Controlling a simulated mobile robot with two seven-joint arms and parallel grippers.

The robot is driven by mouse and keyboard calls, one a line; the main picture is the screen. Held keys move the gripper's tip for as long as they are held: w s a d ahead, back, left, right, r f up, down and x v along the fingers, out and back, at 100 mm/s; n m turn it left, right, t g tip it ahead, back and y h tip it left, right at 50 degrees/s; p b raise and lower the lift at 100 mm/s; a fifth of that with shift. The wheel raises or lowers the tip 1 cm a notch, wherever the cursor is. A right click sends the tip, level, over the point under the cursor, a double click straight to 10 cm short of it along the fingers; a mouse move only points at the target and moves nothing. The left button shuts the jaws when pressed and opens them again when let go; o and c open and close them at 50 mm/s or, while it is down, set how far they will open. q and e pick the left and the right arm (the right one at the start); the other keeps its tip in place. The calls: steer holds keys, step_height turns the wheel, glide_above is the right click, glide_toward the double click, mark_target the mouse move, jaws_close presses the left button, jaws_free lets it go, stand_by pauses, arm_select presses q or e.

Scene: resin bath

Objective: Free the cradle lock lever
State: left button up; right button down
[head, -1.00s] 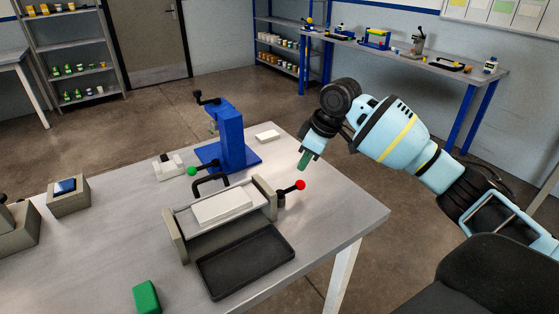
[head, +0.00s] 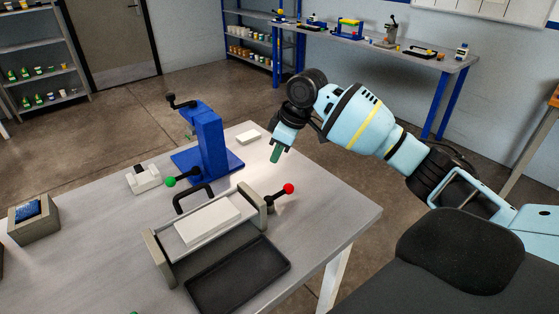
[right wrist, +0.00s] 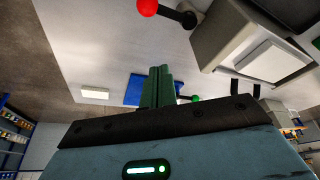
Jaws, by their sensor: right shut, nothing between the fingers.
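The cradle (head: 158,252) stands on the table with a white block (head: 208,222) in it and a black handle at its back. Its lock lever, a black arm with a red ball (head: 288,188), sticks out to the right from the cradle's right end. In the right wrist view the red ball (right wrist: 148,7) is at the top edge, apart from the fingers. My right gripper (head: 275,155) is above the table, behind and slightly left of the red ball. Its green fingers (right wrist: 158,85) are shut and empty. My left gripper is not in view.
A blue press (head: 207,145) with a green-knobbed lever (head: 171,182) stands behind the cradle. A black tray (head: 238,278) lies in front. A small white block (head: 248,137) lies near the back edge. The table's right corner is clear.

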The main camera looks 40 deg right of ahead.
mark_target(280, 194)
steer(key=x, duration=0.8)
steer(key=shift+a+f, duration=0.1)
steer(key=shift+s+d+f, duration=0.25)
steer(key=shift+s+d, duration=0.65)
steer(key=shift+s, duration=0.15)
steer(key=shift+s+d+f+p, duration=0.2)
steer(key=shift+s+d+p, duration=0.1)
steer(key=shift+s, duration=0.15)
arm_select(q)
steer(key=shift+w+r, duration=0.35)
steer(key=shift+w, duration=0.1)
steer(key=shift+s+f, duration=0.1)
arm_select(e)
steer(key=shift+f, duration=0.1)
